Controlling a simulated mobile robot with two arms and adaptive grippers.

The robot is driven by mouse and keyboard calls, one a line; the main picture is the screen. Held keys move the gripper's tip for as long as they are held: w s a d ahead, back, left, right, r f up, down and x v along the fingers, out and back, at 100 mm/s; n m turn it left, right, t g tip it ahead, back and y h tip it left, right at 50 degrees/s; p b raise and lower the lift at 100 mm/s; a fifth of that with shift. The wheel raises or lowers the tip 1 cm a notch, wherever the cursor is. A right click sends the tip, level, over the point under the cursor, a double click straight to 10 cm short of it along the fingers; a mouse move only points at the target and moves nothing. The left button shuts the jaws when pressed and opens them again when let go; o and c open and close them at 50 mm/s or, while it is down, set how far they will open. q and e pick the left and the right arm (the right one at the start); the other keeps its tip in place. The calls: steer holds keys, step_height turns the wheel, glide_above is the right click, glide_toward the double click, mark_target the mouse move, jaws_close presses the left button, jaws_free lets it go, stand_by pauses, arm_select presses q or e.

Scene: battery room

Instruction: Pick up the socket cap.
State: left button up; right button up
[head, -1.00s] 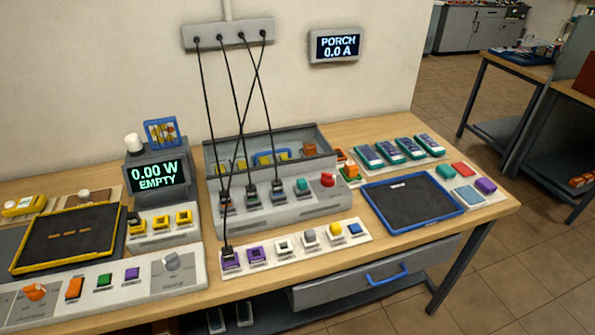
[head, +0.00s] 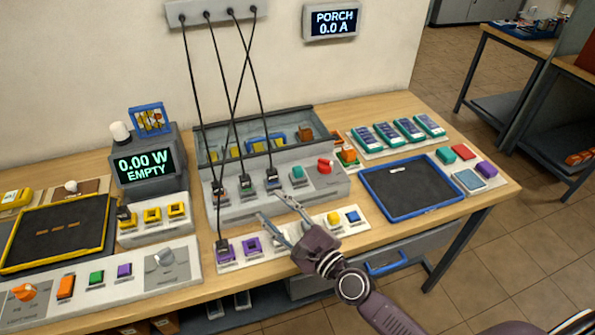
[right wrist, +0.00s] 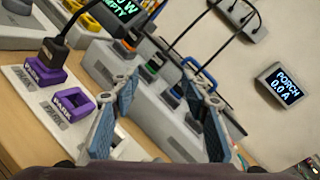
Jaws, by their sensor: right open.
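A small teal cap-like block (head: 297,173) sits on the grey panel (head: 335,190), right of three corded plugs; I cannot tell for certain that it is the socket cap. My right gripper (head: 270,207) is open and empty, its fingers apart over the panel's front edge and the white strip (head: 285,242). The teal block is beyond its fingertips, with a gap. In the right wrist view, the open fingers (right wrist: 158,75) show blue pads with nothing between them. The gripper hides the middle pieces of the strip. My left gripper is not in view.
Black cords (head: 195,110) hang from the wall bar to the plugs, close to the right gripper. A red knob (head: 325,166) stands right of the teal block. A blue-rimmed tray (head: 447,203) lies to the right. A purple holder (right wrist: 76,109) is left of the fingers.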

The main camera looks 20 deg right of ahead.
mark_target(300, 172)
steer(key=w+d+m+h, duration=0.2)
steer(key=d+m, duration=0.1)
steer(key=m, duration=0.1)
steer(key=w+d+f+m+t+h, duration=0.1)
steer(key=w+d+m+h, duration=0.1)
steer(key=d+m, duration=0.2)
steer(key=w+d+m+h, duration=0.2)
steer(key=d+m, duration=0.1)
steer(key=shift+d+f+m+t, duration=0.15)
steer(key=shift+d+m+t, duration=0.15)
steer(key=shift+d+m, duration=0.1)
steer(key=w, duration=0.2)
steer(key=w+p, duration=0.1)
steer(key=w, duration=0.1)
steer(key=w+a, duration=0.1)
steer(key=w, duration=0.1)
steer(key=shift+w, duration=0.75)
steer(key=c, duration=1)
